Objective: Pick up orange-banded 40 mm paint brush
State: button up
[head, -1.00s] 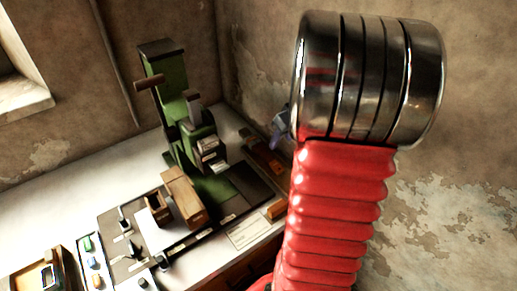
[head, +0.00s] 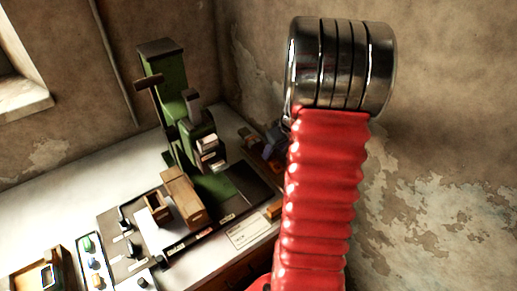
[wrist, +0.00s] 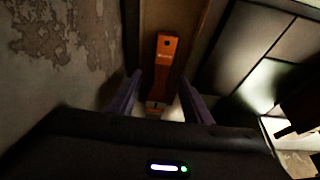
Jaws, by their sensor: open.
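In the wrist view a flat orange piece with a dark hole near its end (wrist: 165,62) lies lengthwise in a narrow brown tray. It looks like a brush handle; a small pale part shows below it, but bristles and band cannot be made out. My gripper (wrist: 160,78) is open, its two purple fingers on either side of the orange piece's line, with nothing held between them. In the head view my gripper (head: 273,142) is small and partly hidden behind my red arm, over the tray beside the press.
The green press (head: 170,90) stands left of my gripper. A wooden block (head: 183,198) and a small orange-brown block (head: 274,210) are on the bench. The wall is close on the tray's other side.

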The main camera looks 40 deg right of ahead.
aim_at(270, 158)
jog(key=shift+f, duration=0.1)
jog(key=shift+x, duration=2.5)
jog(key=shift+w+a, duration=0.1)
jog(key=shift+a, duration=0.1)
grip_shut()
